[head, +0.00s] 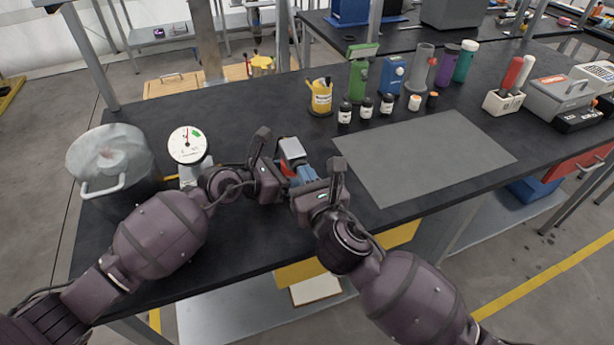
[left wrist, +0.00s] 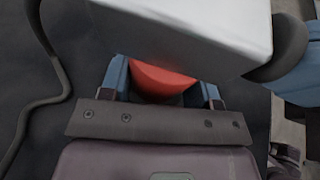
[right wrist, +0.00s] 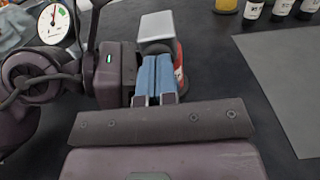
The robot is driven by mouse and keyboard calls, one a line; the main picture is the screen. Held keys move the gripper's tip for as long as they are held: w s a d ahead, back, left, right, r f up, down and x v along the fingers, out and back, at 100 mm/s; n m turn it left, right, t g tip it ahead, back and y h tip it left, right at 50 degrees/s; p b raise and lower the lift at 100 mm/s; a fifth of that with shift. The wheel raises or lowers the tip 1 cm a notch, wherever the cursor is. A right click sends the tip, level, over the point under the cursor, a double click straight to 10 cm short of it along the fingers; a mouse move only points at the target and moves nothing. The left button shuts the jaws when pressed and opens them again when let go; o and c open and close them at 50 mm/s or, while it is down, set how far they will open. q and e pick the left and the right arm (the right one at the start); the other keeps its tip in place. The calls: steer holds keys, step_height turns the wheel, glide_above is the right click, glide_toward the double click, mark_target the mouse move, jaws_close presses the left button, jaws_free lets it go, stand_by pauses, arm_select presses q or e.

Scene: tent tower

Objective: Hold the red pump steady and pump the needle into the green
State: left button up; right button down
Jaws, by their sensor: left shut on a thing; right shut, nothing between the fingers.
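The red pump (left wrist: 160,82) stands on the black bench and has a pale grey block-shaped handle (head: 292,149) on top. In the left wrist view my left gripper (left wrist: 163,88) is shut on the red body under the handle, one blue finger on each side. My right gripper (right wrist: 156,76) has its blue fingers together and empty, close beside the pump and just in front of the handle. The white round gauge (head: 187,145) stands left of the grippers. Its dial has a small green mark at the upper right; the needle points roughly upward, too small to read exactly.
A grey mat (head: 425,155) lies to the right. Small bottles (head: 366,107), a yellow cup (head: 321,97) and coloured tools stand along the back. A dark hose (left wrist: 45,95) lies left of the pump.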

arm_select(q)
steer(key=shift+s+d, duration=0.1)
arm_select(e)
steer(key=v, duration=1.4)
steer(key=shift+r, duration=0.1)
stand_by(0.8)
steer(key=v, duration=0.3)
steer(key=x, duration=1.4)
steer(key=shift+w+d, duration=0.1)
stand_by(0.3)
